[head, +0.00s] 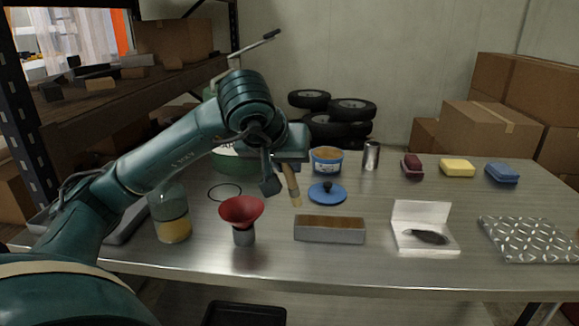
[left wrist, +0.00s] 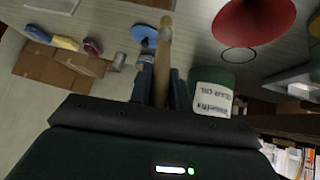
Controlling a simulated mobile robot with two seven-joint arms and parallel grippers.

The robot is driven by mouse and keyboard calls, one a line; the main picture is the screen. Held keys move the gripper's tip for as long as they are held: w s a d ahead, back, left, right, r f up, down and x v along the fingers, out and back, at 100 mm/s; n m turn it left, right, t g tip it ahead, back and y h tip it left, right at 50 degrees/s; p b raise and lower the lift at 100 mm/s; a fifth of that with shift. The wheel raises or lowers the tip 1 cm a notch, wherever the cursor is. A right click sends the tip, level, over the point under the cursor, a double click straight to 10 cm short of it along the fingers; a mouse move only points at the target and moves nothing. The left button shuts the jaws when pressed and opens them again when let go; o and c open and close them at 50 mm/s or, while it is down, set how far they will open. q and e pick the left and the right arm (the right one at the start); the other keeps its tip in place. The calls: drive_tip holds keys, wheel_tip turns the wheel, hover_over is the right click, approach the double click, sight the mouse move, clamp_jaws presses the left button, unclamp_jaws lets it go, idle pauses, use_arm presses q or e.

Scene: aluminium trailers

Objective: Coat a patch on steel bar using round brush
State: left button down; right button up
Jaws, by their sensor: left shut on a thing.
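My left gripper (head: 281,184) is shut on the round brush (head: 292,188), whose tan end points down above the table. The brush also shows upright between the two fingers in the left wrist view (left wrist: 164,60). The steel bar (head: 330,236) lies on the table to the right and nearer, a grey block with a rusty brown top. The brush is apart from it. A blue tub (head: 327,167) with brown contents stands behind the brush, and its blue lid (head: 328,195) lies in front of it. My right gripper is out of view.
A red funnel (head: 242,211) on a grey can and a glass jar (head: 172,220) stand left of the bar. An open white box (head: 425,236) and a patterned cloth (head: 528,239) lie right. Coloured sponges (head: 457,168) and a metal can (head: 371,155) stand at the back.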

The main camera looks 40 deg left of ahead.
use_arm(q)
drive_tip(key=shift+r+p, duration=1.4)
drive_tip(key=shift+r, duration=0.8)
drive_tip(key=shift+a, duration=0.1)
